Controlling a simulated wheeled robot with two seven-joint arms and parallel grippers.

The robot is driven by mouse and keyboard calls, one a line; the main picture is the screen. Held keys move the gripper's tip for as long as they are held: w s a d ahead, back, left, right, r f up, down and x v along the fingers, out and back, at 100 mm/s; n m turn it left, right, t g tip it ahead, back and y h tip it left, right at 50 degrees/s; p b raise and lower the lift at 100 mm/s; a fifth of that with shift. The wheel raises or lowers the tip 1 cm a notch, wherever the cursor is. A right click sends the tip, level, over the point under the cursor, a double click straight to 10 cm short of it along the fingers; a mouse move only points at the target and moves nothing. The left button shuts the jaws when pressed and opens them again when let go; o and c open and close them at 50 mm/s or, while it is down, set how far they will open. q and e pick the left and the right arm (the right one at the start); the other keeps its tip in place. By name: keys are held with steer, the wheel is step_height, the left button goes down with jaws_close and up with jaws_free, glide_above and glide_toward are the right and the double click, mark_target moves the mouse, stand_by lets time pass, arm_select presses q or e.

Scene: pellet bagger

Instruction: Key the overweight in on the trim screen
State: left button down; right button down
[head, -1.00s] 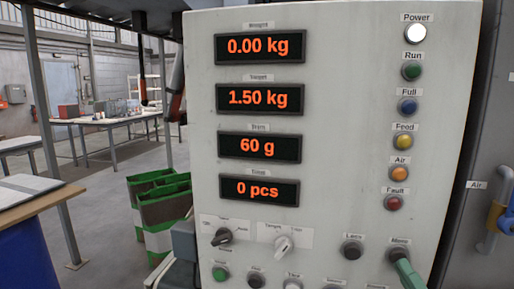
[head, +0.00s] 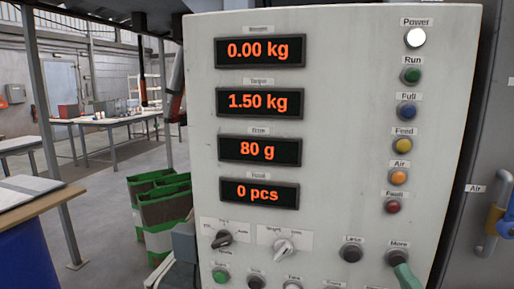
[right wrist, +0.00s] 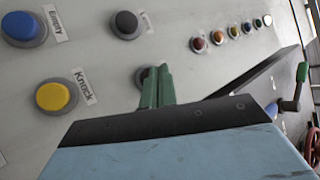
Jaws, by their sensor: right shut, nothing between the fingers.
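The grey panel (head: 330,130) fills the middle of the head view. Its third readout (head: 260,149), whose label is too blurred to read surely, shows 80 g. The target readout (head: 259,102) shows 1.50 kg and the top one (head: 260,51) 0.00 kg. The black More button (head: 398,255) is at the lower right, with the black Less button (head: 351,251) left of it. My right gripper (head: 403,272) is shut and empty, its green fingertips at the lower edge of More; I cannot tell whether they touch it. They also show in the right wrist view (right wrist: 157,86). My left gripper is out of view.
Two selector knobs (head: 222,239) (head: 285,247) sit left of Less. A column of lamps (head: 404,117) runs up the right side, the white power lamp lit. The wrist view shows a yellow Knock button (right wrist: 56,96) and a blue Empty button (right wrist: 22,28) nearby.

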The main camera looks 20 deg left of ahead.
steer(key=shift+s, duration=0.2)
steer(key=s+p, duration=0.3)
steer(key=s, duration=0.3)
stand_by(0.4)
steer(key=shift+d, duration=0.1)
stand_by(2.0)
